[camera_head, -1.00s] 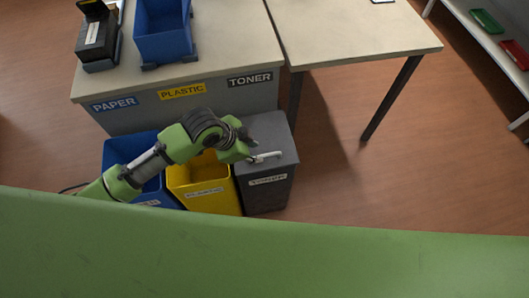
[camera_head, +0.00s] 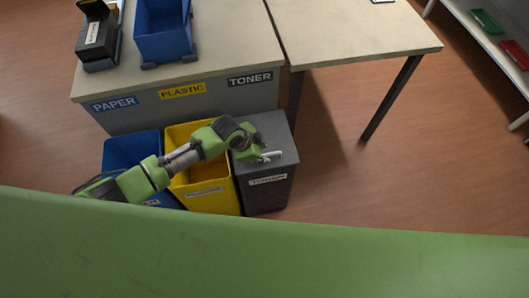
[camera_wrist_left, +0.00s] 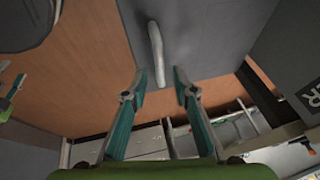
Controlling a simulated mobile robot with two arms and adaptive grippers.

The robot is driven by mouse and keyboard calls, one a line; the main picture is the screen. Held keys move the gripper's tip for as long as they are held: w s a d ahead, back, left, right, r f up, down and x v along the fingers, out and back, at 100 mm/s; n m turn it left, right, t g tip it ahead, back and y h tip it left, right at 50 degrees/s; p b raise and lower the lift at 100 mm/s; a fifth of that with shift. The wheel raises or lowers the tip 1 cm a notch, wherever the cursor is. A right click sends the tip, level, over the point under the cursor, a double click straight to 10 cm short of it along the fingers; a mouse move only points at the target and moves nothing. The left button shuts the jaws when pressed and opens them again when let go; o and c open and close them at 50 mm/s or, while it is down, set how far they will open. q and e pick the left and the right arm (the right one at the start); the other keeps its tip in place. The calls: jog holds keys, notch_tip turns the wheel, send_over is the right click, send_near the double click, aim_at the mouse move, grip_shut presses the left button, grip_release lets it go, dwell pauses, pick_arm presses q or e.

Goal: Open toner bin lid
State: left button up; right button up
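The toner bin (camera_head: 266,192) is dark grey and stands at the right end of the row of bins. Its lid (camera_head: 277,129) looks shut. A pale bar handle (camera_head: 273,154) sits on the lid. My left gripper (camera_head: 262,155) is at the lid beside the handle, and its fingers are hard to make out there. In the left wrist view my left gripper (camera_wrist_left: 161,82) is open, with two teal fingers apart. The handle (camera_wrist_left: 156,50) lies just beyond the fingertips, nearer the left finger, on the grey lid (camera_wrist_left: 193,35). My right gripper is not in view.
A yellow bin (camera_head: 215,203) and a blue bin (camera_head: 120,150) stand left of the toner bin, under my left arm. The desk (camera_head: 225,45) behind carries a blue crate (camera_head: 163,42) and a black device (camera_head: 97,42). The floor right of the toner bin is clear.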

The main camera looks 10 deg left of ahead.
pick_arm(q)
jog(key=shift+x, duration=1.05)
grip_shut()
jog(key=w+a+r+g, duration=0.2)
jog(key=w+r, duration=0.5)
jog(key=r, duration=0.4)
jog(key=shift+a+r+n+h, duration=0.25)
jog(key=shift+a+n+h, duration=0.05)
jog(key=shift+a+h, duration=0.1)
jog(key=shift+w, duration=0.1)
